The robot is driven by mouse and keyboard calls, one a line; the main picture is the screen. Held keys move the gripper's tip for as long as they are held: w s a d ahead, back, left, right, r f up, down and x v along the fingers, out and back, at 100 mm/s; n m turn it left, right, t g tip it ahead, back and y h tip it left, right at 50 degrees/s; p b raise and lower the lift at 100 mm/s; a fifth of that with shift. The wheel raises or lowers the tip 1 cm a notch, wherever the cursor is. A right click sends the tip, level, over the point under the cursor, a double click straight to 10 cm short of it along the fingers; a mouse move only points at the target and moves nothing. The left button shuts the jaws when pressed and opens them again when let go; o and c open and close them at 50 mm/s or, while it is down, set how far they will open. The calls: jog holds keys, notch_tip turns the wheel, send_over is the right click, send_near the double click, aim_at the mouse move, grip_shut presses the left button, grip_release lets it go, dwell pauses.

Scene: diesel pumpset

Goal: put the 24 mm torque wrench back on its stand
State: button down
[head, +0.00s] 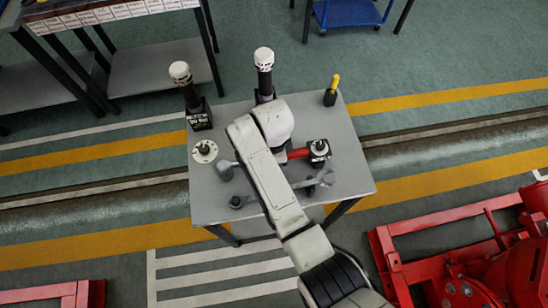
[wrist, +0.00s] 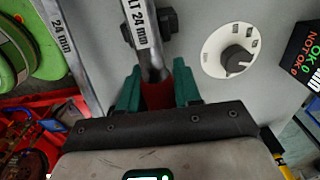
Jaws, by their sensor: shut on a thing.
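The torque wrench (wrist: 150,45) has a grey shaft with a white label ending "LT 24 mm". My gripper (wrist: 157,88) has its green fingers shut on its red handle. In the head view my arm hides the gripper; the wrench's grey head (head: 227,168) shows to its left and the red handle (head: 299,154) to its right. A dark fitting (wrist: 165,22) shows beside and behind the shaft; I cannot tell whether it touches. A black block with a pale round top (head: 318,148) is at the handle's right end; whether they touch is unclear. I cannot tell which part is the stand.
A spanner (head: 320,181), marked "24 mm" in the wrist view (wrist: 60,40), lies near the front of the grey table (head: 345,165). A white dial (wrist: 228,50) and an OK/NOT OK box (wrist: 303,52) are close by. Two white-capped black cylinders (head: 264,75) and a yellow-handled tool (head: 333,88) stand behind.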

jog(key=shift+f+b, duration=0.7)
jog(key=shift+f, duration=0.2)
jog(key=c, duration=0.7)
grip_release()
jog(key=shift+f, duration=0.1)
notch_tip(320, 180, up, 11)
jog(key=shift+f, duration=0.1)
dwell(0.6)
